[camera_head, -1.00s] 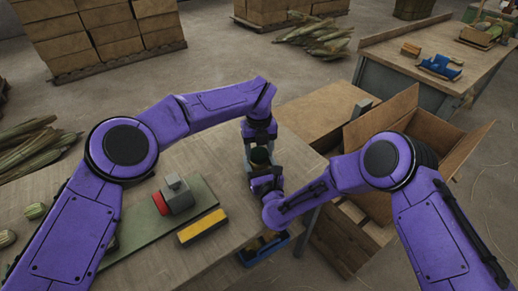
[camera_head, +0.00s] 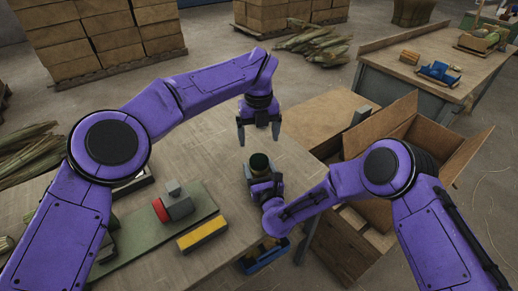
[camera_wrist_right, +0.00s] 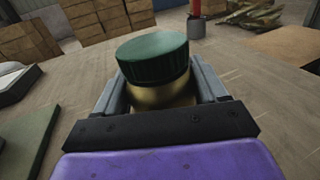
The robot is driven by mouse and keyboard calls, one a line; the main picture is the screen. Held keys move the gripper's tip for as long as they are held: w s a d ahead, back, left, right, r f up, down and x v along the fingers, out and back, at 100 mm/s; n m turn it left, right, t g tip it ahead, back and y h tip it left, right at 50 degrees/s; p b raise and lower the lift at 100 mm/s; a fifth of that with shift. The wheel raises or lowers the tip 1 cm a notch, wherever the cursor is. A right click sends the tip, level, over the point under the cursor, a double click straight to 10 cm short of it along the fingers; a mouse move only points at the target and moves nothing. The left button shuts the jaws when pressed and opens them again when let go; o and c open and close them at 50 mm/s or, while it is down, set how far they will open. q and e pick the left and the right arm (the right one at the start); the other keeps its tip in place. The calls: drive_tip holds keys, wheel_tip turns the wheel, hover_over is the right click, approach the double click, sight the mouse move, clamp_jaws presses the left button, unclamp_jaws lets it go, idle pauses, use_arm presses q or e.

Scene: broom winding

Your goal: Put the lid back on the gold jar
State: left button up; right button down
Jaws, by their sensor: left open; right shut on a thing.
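The gold jar (camera_wrist_right: 160,95) is upright between the fingers of my right gripper (camera_wrist_right: 165,88) in the right wrist view, its lower part hidden by the gripper. A ribbed dark green lid (camera_wrist_right: 153,58) sits on top of the jar, looking slightly tilted; I cannot tell whether it is fully seated. In the head view the lid (camera_head: 259,161) shows as a dark round top above my right gripper (camera_head: 260,174), which is shut on the jar. My left gripper (camera_head: 259,138) is open and empty, fingers pointing down, above and apart from the lid.
The wooden table (camera_head: 190,155) is clear around the jar. A green board (camera_head: 140,240) with a grey and red device (camera_head: 173,206) lies left, beside a yellow block (camera_head: 203,234). A blue bin (camera_head: 265,256) is at the front edge. An open carton (camera_head: 365,225) stands right.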

use_arm(q)
drive_tip(key=shift+r, duration=1.7)
use_arm(e)
unclamp_jaws()
drive_tip(key=b+v, duration=0.2)
drive_tip(key=v, duration=0.7)
drive_tip(key=shift+s+d, duration=0.1)
drive_tip(key=shift+s, duration=0.25)
use_arm(q)
wheel_tip(320, 180, down, 3)
drive_tip(key=shift+r+b, duration=0.15)
drive_tip(key=shift+b, duration=0.15)
use_arm(e)
drive_tip(key=shift+s+d, duration=0.1)
drive_tip(key=shift+s, duration=0.3)
